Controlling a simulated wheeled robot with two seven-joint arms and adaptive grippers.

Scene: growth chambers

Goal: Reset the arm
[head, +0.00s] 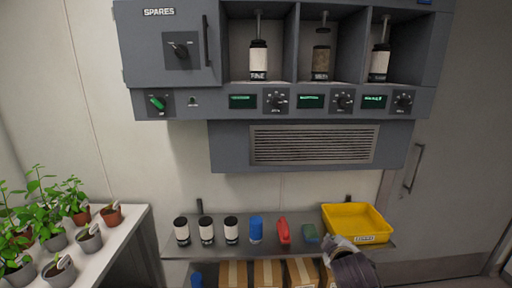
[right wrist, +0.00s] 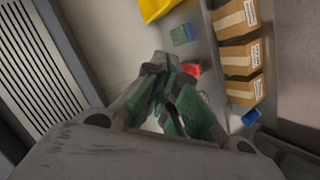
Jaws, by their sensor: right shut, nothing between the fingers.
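My right gripper (head: 334,243) is at the lower right in the head view, in front of the shelf near the yellow bin. In the right wrist view its green-padded fingers (right wrist: 166,72) are brought together with nothing between them. The forearm behind it is partly cut off by the lower edge of the head view. My left gripper is in neither view.
A metal shelf (head: 270,248) carries several jars, a blue container (head: 256,229), a red bottle (head: 283,231), a sponge (head: 310,233) and a yellow bin (head: 357,222). Boxes (head: 268,273) stand below. A grey chamber cabinet (head: 170,105) hangs above; potted plants (head: 90,238) are left.

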